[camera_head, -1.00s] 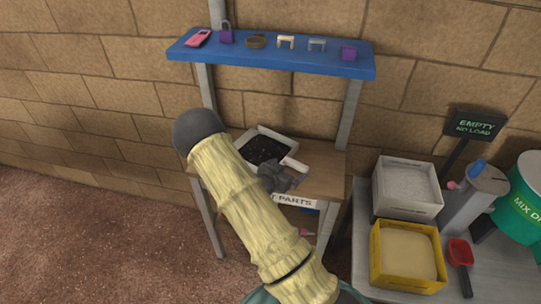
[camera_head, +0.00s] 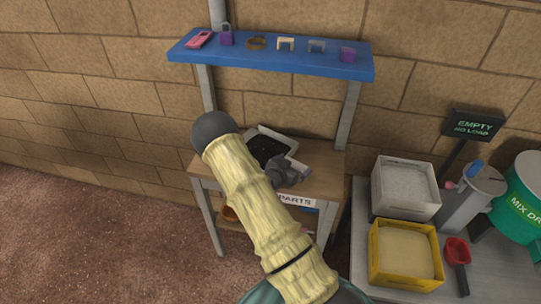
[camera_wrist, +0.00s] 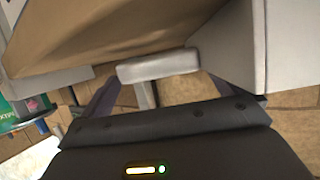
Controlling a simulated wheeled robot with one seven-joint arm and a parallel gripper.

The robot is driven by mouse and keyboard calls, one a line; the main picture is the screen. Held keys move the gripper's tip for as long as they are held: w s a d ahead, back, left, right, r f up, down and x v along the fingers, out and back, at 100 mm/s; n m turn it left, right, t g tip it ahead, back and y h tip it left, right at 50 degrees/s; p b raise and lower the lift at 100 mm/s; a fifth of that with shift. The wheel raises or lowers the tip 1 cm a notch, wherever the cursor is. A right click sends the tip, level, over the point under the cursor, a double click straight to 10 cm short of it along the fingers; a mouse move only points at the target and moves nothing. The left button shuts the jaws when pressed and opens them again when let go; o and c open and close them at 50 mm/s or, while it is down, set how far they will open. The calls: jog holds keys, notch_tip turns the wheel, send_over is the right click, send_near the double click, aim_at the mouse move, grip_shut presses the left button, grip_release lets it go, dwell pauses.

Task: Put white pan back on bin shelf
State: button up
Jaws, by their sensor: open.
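The white pan (camera_head: 253,133), a square tray with dark contents, sits on the wooden bench under the blue shelf. My arm covers its left and front parts. My gripper (camera_head: 290,170) is at the pan's front right corner, over the bench. In the wrist view my gripper (camera_wrist: 170,92) is open, with its two dark fingers apart. A pale bar (camera_wrist: 158,66) shows beyond and between the fingers; I cannot tell whether it is the pan's handle. A white wall (camera_wrist: 235,45) stands close at the right of that view. Contact is not clear.
The wooden bench (camera_head: 328,165) has a label partly reading "PARTS" and a lower shelf holding an orange item (camera_head: 229,213). A blue shelf (camera_head: 270,58) with small items hangs above. At right stand a white bin (camera_head: 405,207), a yellow bin (camera_head: 376,270), a red scoop (camera_head: 457,252) and a green drum (camera_head: 525,205).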

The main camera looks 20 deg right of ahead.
jog(key=c, duration=0.8)
jog(key=shift+r, duration=0.1)
jog(key=shift+c, duration=0.2)
jog(key=shift+s+a+r+b, duration=0.1)
jog(key=shift+r+b, duration=0.05)
jog(key=shift+b, duration=0.15)
notch_tip(320, 180, up, 6)
jog(key=b, duration=0.1)
jog(key=s+a+p, duration=0.1)
jog(key=s+a, duration=0.4)
jog(key=s, duration=0.3)
jog(key=s+a+p, duration=0.2)
jog(key=s+a, duration=0.4)
jog(key=s, duration=0.2)
jog(key=shift+s+r, duration=0.2)
jog(key=shift+r, duration=0.1)
